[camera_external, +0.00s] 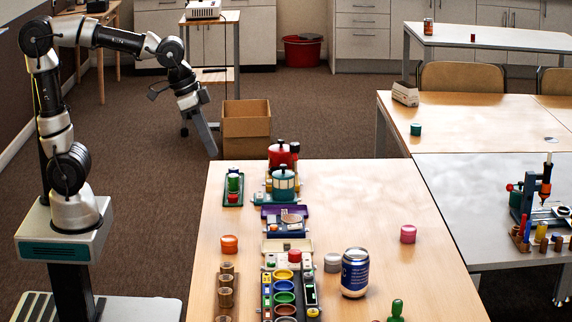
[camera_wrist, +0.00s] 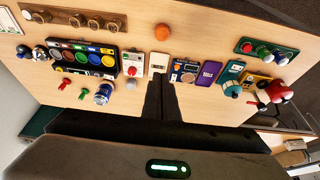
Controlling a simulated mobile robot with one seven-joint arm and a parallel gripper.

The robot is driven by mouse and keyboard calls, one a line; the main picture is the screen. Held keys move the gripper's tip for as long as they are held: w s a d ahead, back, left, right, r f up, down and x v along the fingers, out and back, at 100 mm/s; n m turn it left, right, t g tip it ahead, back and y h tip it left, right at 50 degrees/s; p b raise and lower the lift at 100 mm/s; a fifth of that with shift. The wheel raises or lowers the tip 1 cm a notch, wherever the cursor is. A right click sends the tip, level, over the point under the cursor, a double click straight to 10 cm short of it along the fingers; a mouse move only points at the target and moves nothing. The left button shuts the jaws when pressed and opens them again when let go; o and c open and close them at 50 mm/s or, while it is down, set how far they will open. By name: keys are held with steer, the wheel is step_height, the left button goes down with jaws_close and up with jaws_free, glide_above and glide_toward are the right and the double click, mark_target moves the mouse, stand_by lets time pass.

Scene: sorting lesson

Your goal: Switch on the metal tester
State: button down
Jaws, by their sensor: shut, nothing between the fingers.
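No label marks the metal tester, so I cannot tell which unit it is. A dark blue unit (camera_external: 285,230) with a copper-coloured disc stands mid-table before a purple panel (camera_external: 285,211); both show in the wrist view, the unit (camera_wrist: 181,77) and the panel (camera_wrist: 208,74). A pale unit (camera_external: 271,260) with a red knob stands nearer the camera, beside a cream panel (camera_external: 287,245); in the wrist view it is the pale unit (camera_wrist: 132,71). Switch positions are too small to read. My gripper (camera_external: 213,153) is shut and empty, left of the table and apart from both units.
Teal (camera_external: 284,185) and red (camera_external: 279,155) pots stand behind the units. A sorter with coloured wells (camera_external: 284,298) is in front, a blue can (camera_external: 355,272) to the right. A cardboard box (camera_external: 246,125) stands on the floor beyond. The table's right side is mostly clear.

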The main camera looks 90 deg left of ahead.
steer(key=w+a+f+g+p, duration=0.1)
steer(key=w+a+p, duration=0.1)
steer(key=w, duration=0.4)
steer(key=w+a+f+g+p, duration=0.1)
steer(key=w+a+p, duration=0.1)
steer(key=w, duration=0.5)
steer(key=p, duration=0.3)
glide_above(300, 224)
steer(key=s, duration=0.2)
step_height(300, 224, down, 7)
steer(key=shift+s+d+r+g+b, duration=0.1)
steer(key=shift+s+r+g+b, duration=0.05)
steer(key=shift+s+g+b, duration=0.15)
steer(key=f+b, duration=0.1)
steer(key=f, duration=0.3)
steer(key=w+f, duration=0.1)
steer(key=f, duration=0.4)
steer(key=w+f+b, duration=0.1)
steer(key=f, duration=0.3)
steer(key=shift+f+b, duration=0.3)
steer(key=shift+f, duration=0.15)
